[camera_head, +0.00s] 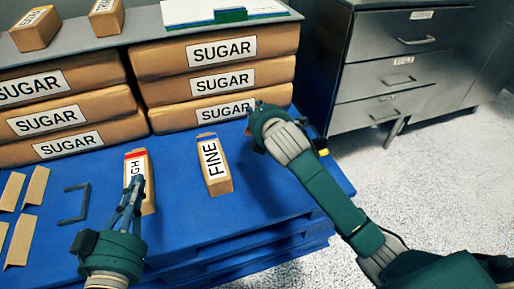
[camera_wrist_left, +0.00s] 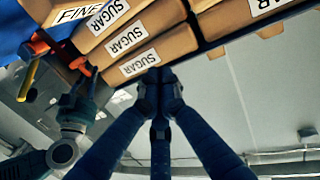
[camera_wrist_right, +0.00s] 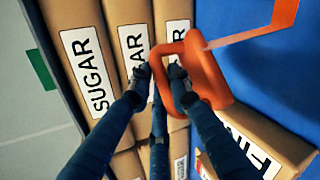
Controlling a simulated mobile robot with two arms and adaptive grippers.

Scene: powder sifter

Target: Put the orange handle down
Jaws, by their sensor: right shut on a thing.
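The orange handle (camera_wrist_right: 212,85) is a ring-like grip with a thin orange arm, seen in the right wrist view. My right gripper (camera_wrist_right: 158,74) is shut on it, with a finger passing through the loop. In the head view my right gripper (camera_head: 252,106) is in front of the right sugar stack, and only a bit of orange shows beside it. The left wrist view also shows the orange handle (camera_wrist_left: 80,66) near the right gripper. My left gripper (camera_head: 134,182) has its fingertips drawn together, with nothing seen between them, in front of a red-topped box (camera_head: 149,200).
A box marked FINE (camera_head: 215,170) stands on the blue pallet (camera_head: 200,232). Sugar bags (camera_head: 220,82) are stacked behind. A dark bracket (camera_head: 72,203) and several cardboard pieces (camera_head: 36,186) lie at the left. Grey drawers (camera_head: 385,75) stand right. Blue surface around the FINE box is clear.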

